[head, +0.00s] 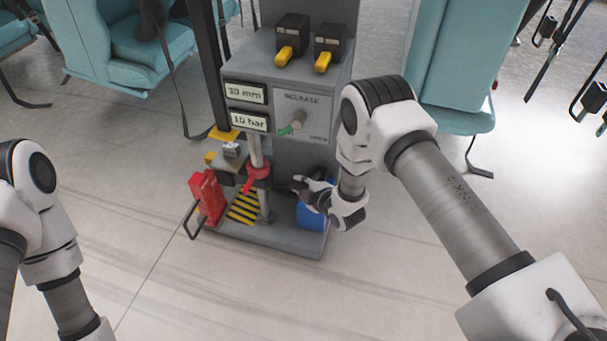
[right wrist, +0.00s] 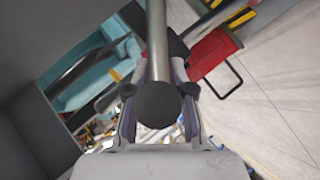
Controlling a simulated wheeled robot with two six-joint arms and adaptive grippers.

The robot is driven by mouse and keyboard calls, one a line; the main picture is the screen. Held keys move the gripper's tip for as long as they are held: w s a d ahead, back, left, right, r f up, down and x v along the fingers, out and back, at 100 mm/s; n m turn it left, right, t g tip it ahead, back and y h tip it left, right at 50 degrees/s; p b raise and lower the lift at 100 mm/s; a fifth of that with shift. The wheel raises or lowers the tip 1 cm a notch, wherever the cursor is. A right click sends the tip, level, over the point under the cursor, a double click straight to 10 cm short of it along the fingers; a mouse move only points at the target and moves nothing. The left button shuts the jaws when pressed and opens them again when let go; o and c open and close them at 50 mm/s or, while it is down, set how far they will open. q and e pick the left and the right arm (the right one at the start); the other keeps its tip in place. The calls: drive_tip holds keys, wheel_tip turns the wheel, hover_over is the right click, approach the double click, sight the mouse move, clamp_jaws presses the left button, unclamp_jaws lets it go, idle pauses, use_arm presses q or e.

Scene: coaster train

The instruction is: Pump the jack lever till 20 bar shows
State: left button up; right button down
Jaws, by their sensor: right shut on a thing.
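The grey jack unit (head: 290,77) stands ahead of me, with two displays on its front. The upper display (head: 246,92) reads 30 mm and the lower display (head: 248,121) reads 10 bar. My right gripper (head: 298,187) is low at the right of the unit's column. In the right wrist view my right gripper (right wrist: 157,98) is shut on the jack lever, a grey rod (right wrist: 156,45) with a round black end (right wrist: 158,104) between the fingers. In the head view the gripper mostly hides the lever. My left gripper is outside the frame; only left arm links show.
A green-tipped release knob (head: 292,127) and two yellow-handled switches (head: 288,55) are on the unit. A red box with a black handle (head: 206,196) and a blue object (head: 311,217) stand on its base. Teal seats (head: 455,60) hang around; the front floor is clear.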

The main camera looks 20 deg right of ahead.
wheel_tip(320, 180, down, 8)
drive_tip(key=s+a+n+t+b, duration=0.1)
drive_tip(key=s+a+t+b, duration=0.1)
drive_tip(key=s+b, duration=0.1)
drive_tip(key=shift+r+n, duration=0.2)
drive_tip(key=shift+n, duration=0.2)
drive_tip(key=c, duration=1)
unclamp_jaws()
drive_tip(key=shift+w, duration=0.1)
drive_tip(key=v, duration=1.2)
drive_tip(key=shift+a, duration=0.15)
